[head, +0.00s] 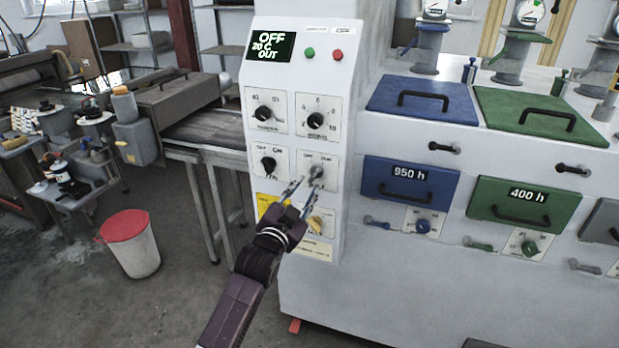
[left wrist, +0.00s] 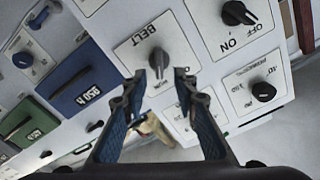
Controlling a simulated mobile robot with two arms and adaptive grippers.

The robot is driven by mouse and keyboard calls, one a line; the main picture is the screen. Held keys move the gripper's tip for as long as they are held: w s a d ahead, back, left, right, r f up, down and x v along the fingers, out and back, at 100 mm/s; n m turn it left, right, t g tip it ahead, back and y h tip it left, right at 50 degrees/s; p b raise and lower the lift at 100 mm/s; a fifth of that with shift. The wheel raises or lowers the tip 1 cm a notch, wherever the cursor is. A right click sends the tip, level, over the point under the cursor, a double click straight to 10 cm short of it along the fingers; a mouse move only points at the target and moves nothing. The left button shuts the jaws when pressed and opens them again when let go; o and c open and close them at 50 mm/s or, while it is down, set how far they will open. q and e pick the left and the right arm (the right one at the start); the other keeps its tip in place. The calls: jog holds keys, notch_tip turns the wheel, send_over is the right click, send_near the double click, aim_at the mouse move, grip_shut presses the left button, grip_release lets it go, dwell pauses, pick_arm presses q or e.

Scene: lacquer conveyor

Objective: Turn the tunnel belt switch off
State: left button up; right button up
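The switch on the plate marked BELT has a grey knob (left wrist: 158,62) in the left wrist view. In the head view this knob (head: 317,171) sits on the right side of the white control panel (head: 270,212), below the two upper dials. Its plate lettering is too small to read fully, and I cannot tell which setting the knob points to. My left gripper (head: 303,183) reaches up to the panel, its two fingertips apart just below the knob. In the left wrist view the gripper (left wrist: 162,78) is open, with the tips either side of the knob's near end; contact is unclear.
A black OFF/ON knob (head: 268,164) is left of the belt knob; a yellow-handled switch (head: 320,222) is just below, near the fingers. The display (head: 270,46) reads OFF, 20 C, OUT. Blue (head: 410,185) and green (head: 523,203) drawers stand right. A red-lidded bin (head: 130,245) stands left.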

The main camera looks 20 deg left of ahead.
aim_at(314, 177)
pick_arm(q)
jog(key=shift+w+d+p, duration=0.2)
jog(key=shift+w+p, duration=0.4)
jog(key=shift+w, duration=2.3)
jog(key=shift+c, duration=0.4)
grip_shut()
